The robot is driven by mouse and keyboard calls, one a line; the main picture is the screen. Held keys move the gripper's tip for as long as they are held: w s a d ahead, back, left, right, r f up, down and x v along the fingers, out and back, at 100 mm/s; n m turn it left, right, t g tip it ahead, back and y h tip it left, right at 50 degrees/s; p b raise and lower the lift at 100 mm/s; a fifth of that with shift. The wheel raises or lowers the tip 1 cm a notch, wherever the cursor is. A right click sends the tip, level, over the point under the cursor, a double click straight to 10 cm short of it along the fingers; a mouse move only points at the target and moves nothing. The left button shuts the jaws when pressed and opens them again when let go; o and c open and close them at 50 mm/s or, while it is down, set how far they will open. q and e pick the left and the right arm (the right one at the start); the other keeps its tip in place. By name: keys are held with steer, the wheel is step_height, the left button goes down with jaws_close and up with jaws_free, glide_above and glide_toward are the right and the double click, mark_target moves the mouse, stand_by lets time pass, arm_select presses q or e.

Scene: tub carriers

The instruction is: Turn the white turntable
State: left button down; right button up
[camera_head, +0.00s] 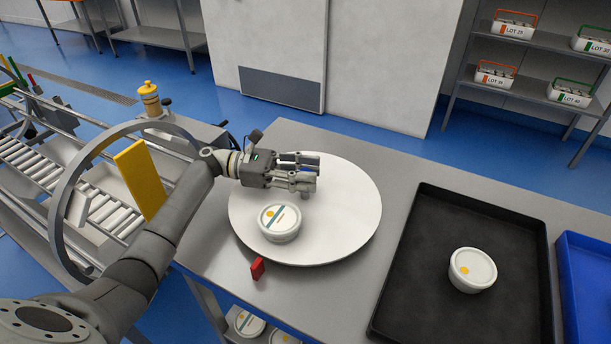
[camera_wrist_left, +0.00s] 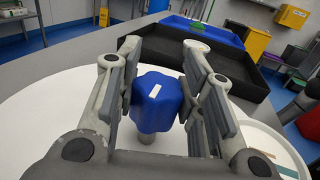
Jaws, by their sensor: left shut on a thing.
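The white turntable (camera_head: 345,215) is a round disc on the grey table in the head view. It also fills the lower part of the left wrist view (camera_wrist_left: 40,125). A blue lobed knob (camera_wrist_left: 157,100) with a white mark stands on a short grey post on the disc. My left gripper (camera_head: 310,178) is shut on this knob, one finger on each side; it hides most of the knob in the head view. A white lidded tub (camera_head: 280,222) with orange and blue marks sits on the turntable, nearer the front edge.
A red block (camera_head: 258,268) stands at the turntable's front edge. To the right, a black tray (camera_head: 420,290) holds another white tub (camera_head: 472,270), with a blue tray (camera_head: 590,270) beyond. A roller conveyor (camera_head: 100,205) and a large grey ring (camera_head: 62,205) stand left.

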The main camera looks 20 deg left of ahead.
arm_select(q)
steer(key=shift+g, duration=0.3)
steer(key=c, duration=0.9)
jaws_free()
glide_above(275, 193)
stand_by(0.3)
